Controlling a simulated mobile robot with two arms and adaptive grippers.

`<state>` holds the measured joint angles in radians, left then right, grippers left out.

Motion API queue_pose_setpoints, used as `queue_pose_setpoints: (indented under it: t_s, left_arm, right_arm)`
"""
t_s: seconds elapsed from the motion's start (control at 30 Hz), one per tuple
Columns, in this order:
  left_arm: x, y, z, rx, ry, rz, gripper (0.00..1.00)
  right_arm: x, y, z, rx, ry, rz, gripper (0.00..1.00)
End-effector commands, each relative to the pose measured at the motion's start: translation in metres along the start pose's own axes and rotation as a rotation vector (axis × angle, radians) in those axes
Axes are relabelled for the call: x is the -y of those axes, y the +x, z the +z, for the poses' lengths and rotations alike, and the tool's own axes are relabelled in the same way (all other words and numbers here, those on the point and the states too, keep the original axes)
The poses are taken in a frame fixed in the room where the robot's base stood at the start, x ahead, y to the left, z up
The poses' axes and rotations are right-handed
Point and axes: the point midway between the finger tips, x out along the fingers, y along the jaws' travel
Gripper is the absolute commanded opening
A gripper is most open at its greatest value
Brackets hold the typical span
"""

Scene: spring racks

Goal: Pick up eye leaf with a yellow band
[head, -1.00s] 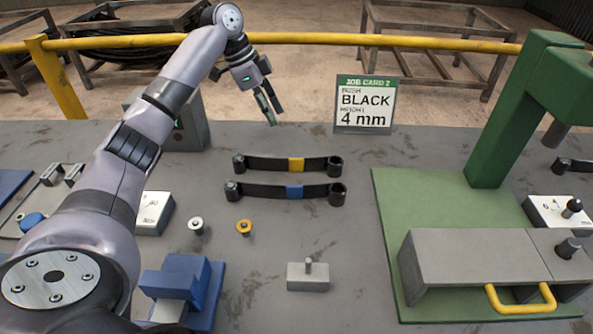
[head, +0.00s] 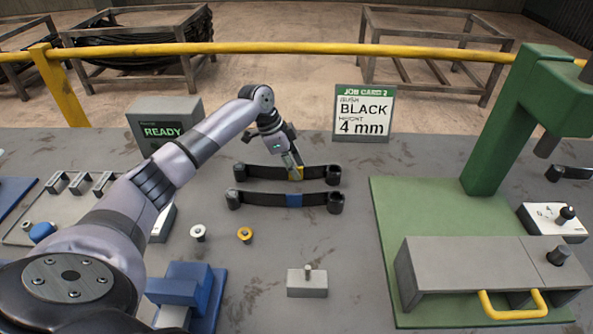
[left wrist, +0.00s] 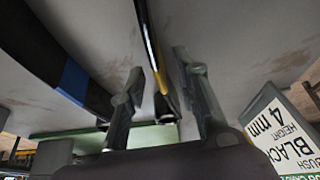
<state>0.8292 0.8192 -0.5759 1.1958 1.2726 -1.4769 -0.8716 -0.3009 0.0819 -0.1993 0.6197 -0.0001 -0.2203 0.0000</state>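The black eye leaf with a yellow band (head: 262,174) lies on the grey bench in the head view, with an eye at each end. My left gripper (head: 294,171) is down at its yellow band, fingers pointing at the bench. In the left wrist view the leaf's narrow edge (left wrist: 148,38) runs between the two spread fingers (left wrist: 158,64), with a gap on each side. The fingers partly hide the band in the head view. The eye leaf with a blue band (head: 262,199) lies parallel, just nearer. My right gripper is not in view.
The job card (head: 363,114) stands behind the leaves. A green press (head: 403,205) is at the right. A white bush (head: 198,233), an orange bush (head: 245,235), a grey block with a pin (head: 307,285) and a blue fixture (head: 190,285) are nearer. A READY box (head: 165,120) stands at back left.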

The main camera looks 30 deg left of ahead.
Motion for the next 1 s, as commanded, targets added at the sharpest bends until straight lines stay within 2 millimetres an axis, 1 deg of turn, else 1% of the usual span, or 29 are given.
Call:
queue_pose_setpoints:
  t_s: [0.03, 0.13, 0.4, 0.83, 1.0]
  left_arm:
    - [0.0, 0.006, -0.001, -0.001, 0.001, 0.001, 0.29]
    - [0.0, 0.015, -0.001, 0.0, 0.001, 0.0, 0.29]
    - [0.001, 0.017, -0.001, -0.001, 0.002, -0.002, 0.28]
    - [0.001, 0.017, -0.001, -0.001, 0.001, -0.002, 0.0]
    - [0.001, 0.017, -0.001, -0.001, 0.001, -0.002, 0.0]
  right_arm:
    - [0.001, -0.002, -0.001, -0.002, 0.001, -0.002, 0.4]
    - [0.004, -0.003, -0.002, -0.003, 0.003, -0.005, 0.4]
    - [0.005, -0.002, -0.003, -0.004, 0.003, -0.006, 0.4]
    - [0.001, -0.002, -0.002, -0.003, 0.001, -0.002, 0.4]
    - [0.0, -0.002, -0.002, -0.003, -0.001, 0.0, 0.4]
